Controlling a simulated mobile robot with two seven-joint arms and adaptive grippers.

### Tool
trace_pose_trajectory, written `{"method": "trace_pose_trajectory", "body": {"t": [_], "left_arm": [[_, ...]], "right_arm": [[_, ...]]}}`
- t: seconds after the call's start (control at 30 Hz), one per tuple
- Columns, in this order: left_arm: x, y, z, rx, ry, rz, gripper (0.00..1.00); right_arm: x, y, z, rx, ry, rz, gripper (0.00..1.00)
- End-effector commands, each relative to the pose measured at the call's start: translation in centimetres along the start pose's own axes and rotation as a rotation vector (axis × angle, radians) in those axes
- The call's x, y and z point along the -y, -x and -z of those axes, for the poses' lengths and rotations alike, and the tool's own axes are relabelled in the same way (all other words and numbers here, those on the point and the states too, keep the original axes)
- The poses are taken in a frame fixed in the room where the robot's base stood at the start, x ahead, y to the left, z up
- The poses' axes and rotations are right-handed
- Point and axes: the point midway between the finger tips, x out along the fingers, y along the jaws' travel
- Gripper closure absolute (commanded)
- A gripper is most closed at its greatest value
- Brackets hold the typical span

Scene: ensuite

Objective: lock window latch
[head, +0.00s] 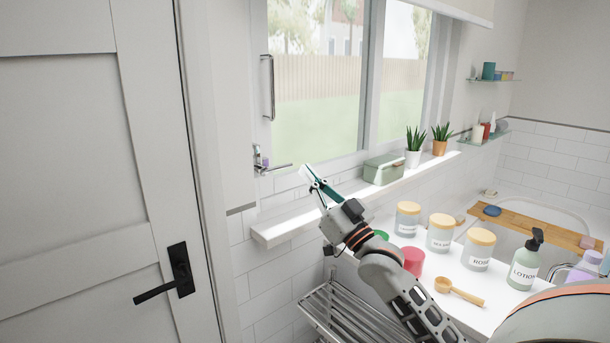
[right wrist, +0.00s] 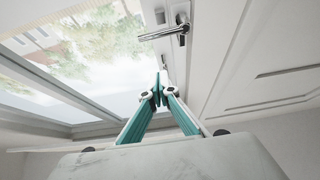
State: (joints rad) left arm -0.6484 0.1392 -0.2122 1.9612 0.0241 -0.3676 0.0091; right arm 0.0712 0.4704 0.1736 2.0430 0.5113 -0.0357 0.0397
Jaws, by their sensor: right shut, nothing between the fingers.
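The window latch (head: 268,163) is a small metal lever at the lower left corner of the window frame. Its handle points to the right, near horizontal, in the head view. In the right wrist view the metal latch (right wrist: 168,32) shows at the top, beyond the fingertips. My right gripper (head: 308,175) is shut and empty, just right of and slightly below the latch handle, apparently apart from it. Its closed fingertips also show in the right wrist view (right wrist: 160,90). My left gripper is not in view.
A white sill (head: 285,228) runs below the window, with a green box (head: 383,168) and two potted plants. A counter with several jars (head: 440,232) and a lotion bottle (head: 525,262) is at right. A door (head: 90,180) stands at left. A vertical window handle (head: 268,87) is above the latch.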

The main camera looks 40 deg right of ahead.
Motion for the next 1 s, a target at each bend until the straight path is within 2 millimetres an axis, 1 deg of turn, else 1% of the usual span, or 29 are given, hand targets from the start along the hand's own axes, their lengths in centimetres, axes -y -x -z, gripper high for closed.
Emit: {"method": "trace_pose_trajectory", "body": {"t": [0.03,0.43,0.5,0.53,0.7,0.83,1.0], "left_arm": [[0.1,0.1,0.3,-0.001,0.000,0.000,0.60],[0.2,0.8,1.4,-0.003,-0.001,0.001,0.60],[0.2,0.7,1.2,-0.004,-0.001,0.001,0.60],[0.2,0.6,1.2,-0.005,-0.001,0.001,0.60],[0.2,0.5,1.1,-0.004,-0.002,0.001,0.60],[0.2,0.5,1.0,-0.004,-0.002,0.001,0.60],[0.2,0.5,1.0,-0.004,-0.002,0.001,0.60]], "right_arm": [[0.0,-1.0,0.3,-0.003,-0.001,0.001,1.00],[0.0,-8.5,0.2,-0.002,0.000,0.000,1.00],[0.0,-7.8,-1.4,0.005,0.000,0.000,1.00],[0.0,-7.6,-1.8,0.005,0.000,0.000,1.00],[0.0,-7.0,-3.3,0.002,0.001,0.001,1.00],[0.0,-6.9,-3.8,0.001,0.000,0.001,1.00],[0.0,-6.8,-3.8,0.000,0.001,0.001,1.00]]}}
